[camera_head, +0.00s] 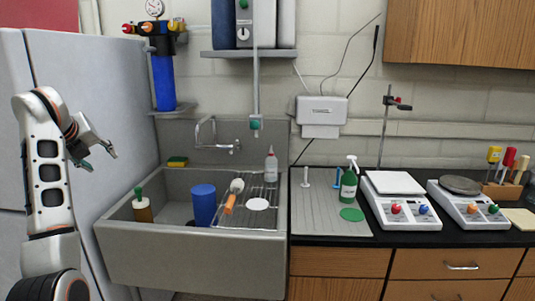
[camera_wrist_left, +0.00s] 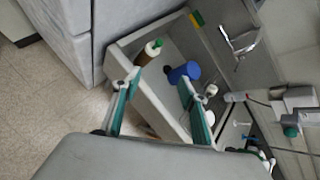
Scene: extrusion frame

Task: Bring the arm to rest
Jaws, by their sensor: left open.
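My left arm (camera_head: 47,185) is raised at the left of the head view, in front of the grey cabinet. Its gripper (camera_head: 112,150) is open and empty, held in the air to the left of the sink and above its rim level. In the left wrist view the two fingers of the left gripper (camera_wrist_left: 155,95) are spread apart with nothing between them; the sink shows beyond them. My right arm and gripper are not in view.
The grey sink (camera_head: 190,255) holds a brown bottle with a green cap (camera_head: 142,207) and a blue cylinder (camera_head: 204,205). A drying rack (camera_head: 265,220) stands at its right. The grey cabinet (camera_head: 100,110) is close behind the left arm.

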